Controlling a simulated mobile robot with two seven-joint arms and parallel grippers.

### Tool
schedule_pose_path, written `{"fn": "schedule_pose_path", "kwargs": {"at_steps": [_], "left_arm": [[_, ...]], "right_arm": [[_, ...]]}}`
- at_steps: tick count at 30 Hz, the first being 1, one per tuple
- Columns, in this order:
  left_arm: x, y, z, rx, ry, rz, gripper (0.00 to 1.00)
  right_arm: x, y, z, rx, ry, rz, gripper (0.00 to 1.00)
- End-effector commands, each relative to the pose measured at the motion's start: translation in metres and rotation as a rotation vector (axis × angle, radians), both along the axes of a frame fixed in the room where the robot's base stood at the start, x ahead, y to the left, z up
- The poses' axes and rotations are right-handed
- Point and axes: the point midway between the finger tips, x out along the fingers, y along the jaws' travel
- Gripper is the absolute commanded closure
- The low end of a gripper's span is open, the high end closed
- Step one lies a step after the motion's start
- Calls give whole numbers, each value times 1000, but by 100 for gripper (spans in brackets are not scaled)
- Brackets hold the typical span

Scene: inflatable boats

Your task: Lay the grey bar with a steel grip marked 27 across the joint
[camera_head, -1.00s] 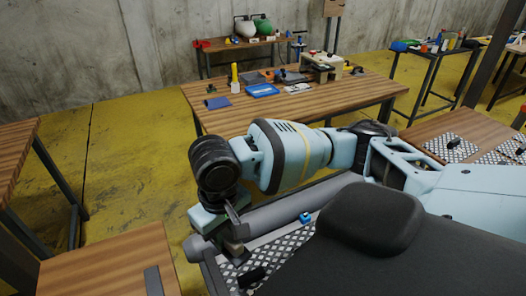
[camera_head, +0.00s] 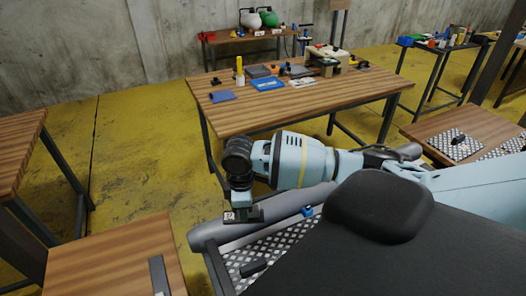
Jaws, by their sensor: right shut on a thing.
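My right gripper (camera_head: 240,206) points down above the near-left end of the grey inflatable boat (camera_head: 208,236). It is shut on a dark grey bar (camera_head: 252,217), with a pale tag at its left end too small to read. The fingers and any steel grip are mostly hidden. The bar is over or against the boat's tube edge; I cannot tell whether they touch. Below is a checkered metal floor panel (camera_head: 238,258) with a black piece (camera_head: 254,268) on it. I cannot make out the joint. My left gripper is not in view.
Another grey bar (camera_head: 157,275) lies on the wooden table at lower left (camera_head: 100,262). A blue fitting (camera_head: 307,211) sits on the boat. A cluttered workbench (camera_head: 340,98) stands beyond. A large black body (camera_head: 375,205) blocks the lower right. Yellow floor is clear at left.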

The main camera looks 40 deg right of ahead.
Motion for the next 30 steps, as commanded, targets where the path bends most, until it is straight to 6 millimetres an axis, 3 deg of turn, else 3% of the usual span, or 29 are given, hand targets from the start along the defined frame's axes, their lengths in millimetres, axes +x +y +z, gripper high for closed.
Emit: {"fn": "schedule_pose_path", "kwargs": {"at_steps": [6,12,30], "left_arm": [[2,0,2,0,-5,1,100],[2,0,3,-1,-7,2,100],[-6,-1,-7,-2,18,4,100]], "right_arm": [[0,-41,-33,1,4,219,100],[-2,-63,-50,0,0,346,100],[-4,-68,-66,1,4,382,100]]}}
